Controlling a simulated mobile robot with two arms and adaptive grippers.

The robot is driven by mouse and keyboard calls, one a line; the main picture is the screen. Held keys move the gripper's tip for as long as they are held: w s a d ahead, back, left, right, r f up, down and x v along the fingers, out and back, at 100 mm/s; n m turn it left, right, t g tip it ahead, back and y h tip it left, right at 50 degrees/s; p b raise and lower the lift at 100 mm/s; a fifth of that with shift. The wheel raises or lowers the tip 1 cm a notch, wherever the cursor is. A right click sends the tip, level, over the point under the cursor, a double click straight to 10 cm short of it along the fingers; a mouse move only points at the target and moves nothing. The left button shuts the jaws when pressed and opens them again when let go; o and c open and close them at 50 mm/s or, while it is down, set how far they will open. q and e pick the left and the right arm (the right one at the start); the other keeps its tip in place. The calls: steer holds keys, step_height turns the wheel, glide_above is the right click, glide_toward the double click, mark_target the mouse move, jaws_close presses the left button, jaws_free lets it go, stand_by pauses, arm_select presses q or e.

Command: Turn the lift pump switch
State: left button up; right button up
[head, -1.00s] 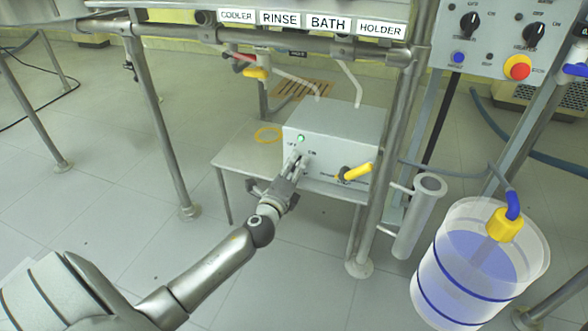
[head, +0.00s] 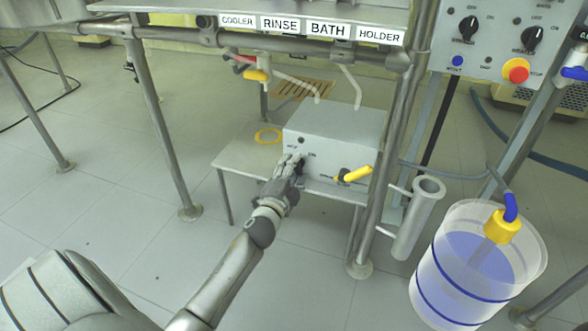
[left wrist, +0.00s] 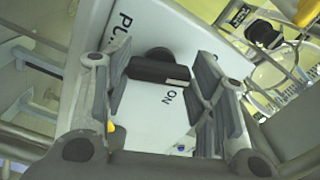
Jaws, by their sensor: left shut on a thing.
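The pump box (head: 345,130), a light grey box, stands on a low metal table under the frame. Its front has a small lamp (head: 301,140), now dark, and a switch with OFF and ON marks. My left gripper (head: 296,163) reaches this switch from below and hides most of it. In the left wrist view, the black switch knob (left wrist: 158,68) lies between the fingers of my left gripper (left wrist: 160,75), beside the word ON. The gripper is shut on the knob. The panel label is partly hidden; "PU" can be read. My right gripper is not in view.
A yellow-handled valve (head: 356,174) is on the box's right front. The low table (head: 240,160) has bare room at left. A frame post (head: 388,150), a metal cylinder (head: 415,220) and a bucket of blue liquid (head: 475,270) stand to the right.

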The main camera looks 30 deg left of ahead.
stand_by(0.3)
arm_select(q)
steer(key=o, duration=1)
steer(key=v, duration=1.2)
